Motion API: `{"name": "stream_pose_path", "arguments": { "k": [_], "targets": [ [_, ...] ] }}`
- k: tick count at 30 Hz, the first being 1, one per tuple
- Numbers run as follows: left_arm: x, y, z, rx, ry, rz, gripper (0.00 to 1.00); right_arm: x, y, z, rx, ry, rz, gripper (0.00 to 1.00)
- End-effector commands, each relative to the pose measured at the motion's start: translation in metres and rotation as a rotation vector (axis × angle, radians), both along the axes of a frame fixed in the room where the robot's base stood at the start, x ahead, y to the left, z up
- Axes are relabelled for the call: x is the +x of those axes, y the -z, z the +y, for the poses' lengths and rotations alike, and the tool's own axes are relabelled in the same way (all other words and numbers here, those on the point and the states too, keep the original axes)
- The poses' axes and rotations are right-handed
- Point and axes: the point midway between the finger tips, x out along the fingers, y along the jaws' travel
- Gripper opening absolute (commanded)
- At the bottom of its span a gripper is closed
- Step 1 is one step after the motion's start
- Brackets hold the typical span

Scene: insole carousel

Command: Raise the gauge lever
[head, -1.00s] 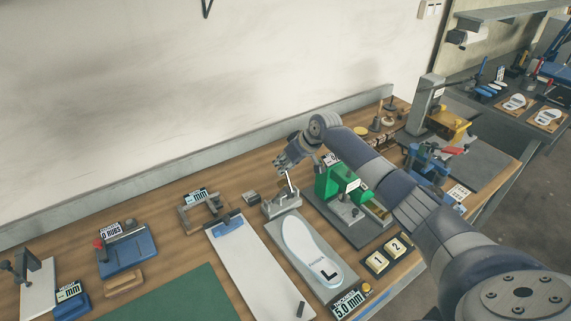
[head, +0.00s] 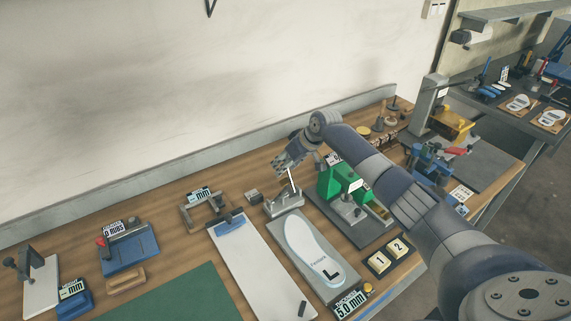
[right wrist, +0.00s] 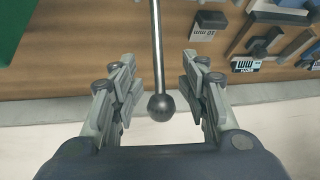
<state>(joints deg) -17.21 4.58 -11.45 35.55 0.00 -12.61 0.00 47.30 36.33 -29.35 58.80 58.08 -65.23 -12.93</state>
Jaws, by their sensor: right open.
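The gauge lever (head: 291,181) is a thin metal rod rising from a grey gauge body (head: 283,203) at the back end of a grey plate (head: 333,291). In the right wrist view the lever's rod (right wrist: 156,45) ends in a dark ball knob. My right gripper (head: 288,163) is at the top of the lever. Its open fingers (right wrist: 158,82) stand on either side of the rod and knob, with gaps on both sides. A white insole (head: 312,250) marked L lies on the plate. A display (head: 349,304) reads 5.0 mm. My left gripper is out of view.
A green device (head: 335,180) stands close to the right of the gauge, under my right arm. A white board with a blue clip (head: 245,265) lies to the left. Two numbered buttons (head: 388,254) are at front right. The wall runs behind the bench.

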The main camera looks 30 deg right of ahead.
Motion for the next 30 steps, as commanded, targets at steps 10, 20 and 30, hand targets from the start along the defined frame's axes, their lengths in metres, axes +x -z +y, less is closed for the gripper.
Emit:
{"name": "stream_pose_path", "arguments": {
  "k": [10, 20, 30],
  "targets": [
    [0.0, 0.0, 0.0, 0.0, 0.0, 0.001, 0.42, -0.011, -0.019, -0.006, -0.001, 0.0, -0.001, 0.41],
    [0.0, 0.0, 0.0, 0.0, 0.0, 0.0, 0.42, -0.043, -0.074, -0.02, -0.002, -0.001, -0.002, 0.41],
    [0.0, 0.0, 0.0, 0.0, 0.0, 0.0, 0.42, -0.059, -0.1, -0.025, 0.0, -0.001, 0.0, 0.41]
  ]
}}
